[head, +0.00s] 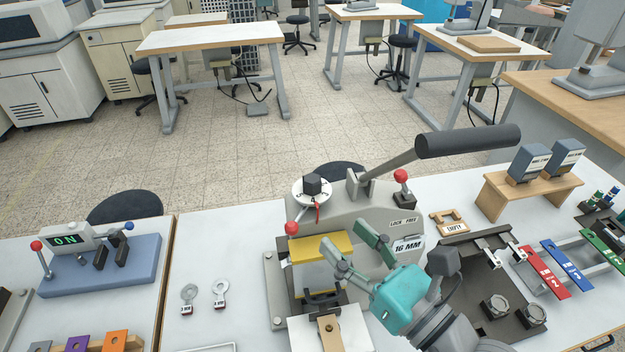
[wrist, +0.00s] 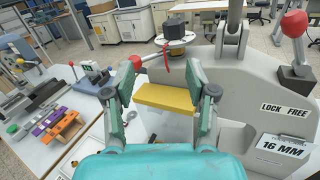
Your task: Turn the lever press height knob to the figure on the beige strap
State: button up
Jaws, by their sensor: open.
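The lever press (head: 375,217) stands at the front of the bench. Its height knob (head: 312,185) is black, on a white dial with a red pointer below; the dial figures are too small to read. The knob also shows in the wrist view (wrist: 174,28), beyond the fingertips. My gripper (head: 352,238) is open and empty, in front of the press near its yellow block (head: 340,243), apart from the knob. A tan strap-like piece (head: 329,335) with a dark hole lies at the press front; no figure is legible on it. A card (head: 408,246) reads 16 MM.
The press lever with its black handle (head: 468,141) rises right of the knob. Red balls (head: 401,176) and (head: 292,228) stick out beside the dial. A LOCK FREE label (head: 403,221) is on the press. Red, blue and green straps (head: 540,272) lie right.

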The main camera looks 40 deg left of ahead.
aim_at(318, 188)
jog(key=shift+n+t+h, duration=0.3)
jog(key=shift+n+h, duration=0.1)
jog(key=x, duration=0.4)
jog(key=w+r+x, duration=0.1)
jog(key=x, duration=0.7)
jog(key=shift+w+d+r, duration=0.2)
jog(key=shift+w+r, duration=0.1)
grip_shut()
